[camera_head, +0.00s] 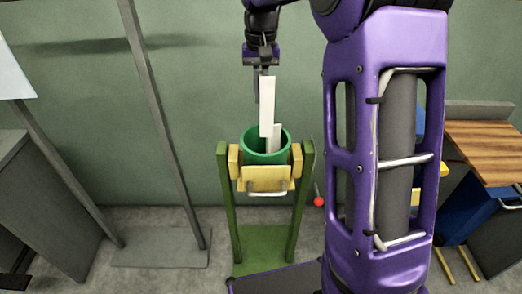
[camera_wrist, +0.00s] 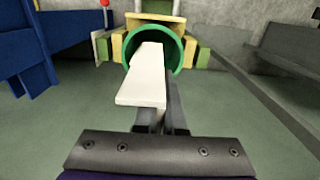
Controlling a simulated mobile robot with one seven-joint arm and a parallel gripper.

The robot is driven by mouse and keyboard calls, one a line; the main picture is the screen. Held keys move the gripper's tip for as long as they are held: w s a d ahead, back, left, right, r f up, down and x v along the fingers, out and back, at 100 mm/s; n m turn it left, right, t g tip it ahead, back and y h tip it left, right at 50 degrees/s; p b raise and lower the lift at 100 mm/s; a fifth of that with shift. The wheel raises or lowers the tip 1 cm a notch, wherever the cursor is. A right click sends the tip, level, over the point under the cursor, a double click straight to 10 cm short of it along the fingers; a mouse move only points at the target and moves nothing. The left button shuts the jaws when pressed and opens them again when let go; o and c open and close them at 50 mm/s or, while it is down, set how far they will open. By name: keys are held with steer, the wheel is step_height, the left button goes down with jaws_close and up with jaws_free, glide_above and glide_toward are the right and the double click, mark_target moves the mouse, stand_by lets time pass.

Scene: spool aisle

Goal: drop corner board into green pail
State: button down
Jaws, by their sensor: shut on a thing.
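The corner board (camera_head: 267,105) is a long white strip. My gripper (camera_head: 261,97) is shut on its upper part and holds it roughly upright above the green pail (camera_head: 265,159). The board's lower end is at the pail's mouth; whether it is inside the rim is hard to tell. A second white piece (camera_head: 273,141) shows at the mouth, and I cannot tell if it is part of the same board. In the wrist view the board (camera_wrist: 146,81) reaches from my gripper (camera_wrist: 166,98) toward the round opening of the pail (camera_wrist: 187,51), covering part of it.
The pail sits in a green stand (camera_head: 307,190) with yellow blocks and a yellow front plate (camera_head: 266,178). A grey post (camera_head: 160,115) stands to the left. A wood-topped bench (camera_head: 488,150) is at the right. A green wall is close behind.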

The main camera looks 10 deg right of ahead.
step_height(320, 180, down, 15)
steer(key=b, duration=0.2)
steer(key=shift+r, duration=0.15)
steer(key=shift+f+b, duration=0.45)
steer(key=shift+f, duration=0.2)
steer(key=c, duration=1)
jaws_free()
step_height(320, 180, up, 13)
steer(key=p, duration=0.2)
steer(key=shift+r+p, duration=0.15)
steer(key=shift+p, duration=0.25)
